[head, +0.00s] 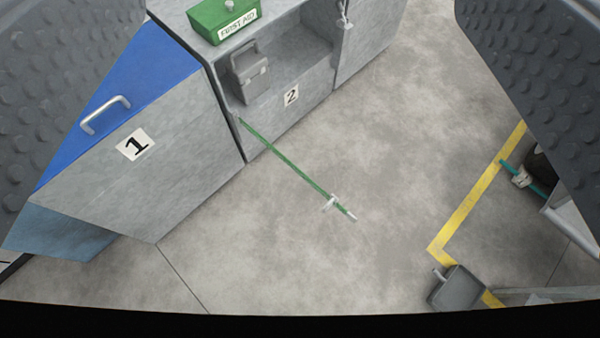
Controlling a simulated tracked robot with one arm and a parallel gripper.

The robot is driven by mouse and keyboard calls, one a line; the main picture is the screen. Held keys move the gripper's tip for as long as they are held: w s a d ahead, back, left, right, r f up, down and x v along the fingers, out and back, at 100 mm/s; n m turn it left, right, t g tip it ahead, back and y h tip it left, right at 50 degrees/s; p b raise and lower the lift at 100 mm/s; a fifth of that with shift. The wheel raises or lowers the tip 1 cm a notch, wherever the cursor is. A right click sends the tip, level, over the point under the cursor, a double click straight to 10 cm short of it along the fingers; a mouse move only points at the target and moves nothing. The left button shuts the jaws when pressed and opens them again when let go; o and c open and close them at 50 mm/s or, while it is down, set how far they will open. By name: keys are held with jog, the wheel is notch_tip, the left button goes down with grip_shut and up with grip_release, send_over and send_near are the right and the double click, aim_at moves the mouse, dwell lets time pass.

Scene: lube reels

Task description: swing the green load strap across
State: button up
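The green load strap (290,166) is a thin straight green bar or band. One end meets the left front edge of the compartment marked 2 (291,96). The rest stretches out over the floor towards the lower right, away from the opening. It has a pale grip (331,203) near its free end and a pale tip. My gripper (300,80) is open, with dark studded fingers at the left and right edges of the head view. Nothing is between the fingers at close range, and the strap lies beyond them.
A grey box (250,72) stands in compartment 2, below a green first aid box (224,18). A blue-lidded bin marked 1 (134,145) stands left. A grey container (457,288) sits by yellow floor tape (470,205). The middle floor is clear.

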jog(key=o, duration=0.3)
jog(key=shift+s, duration=0.1)
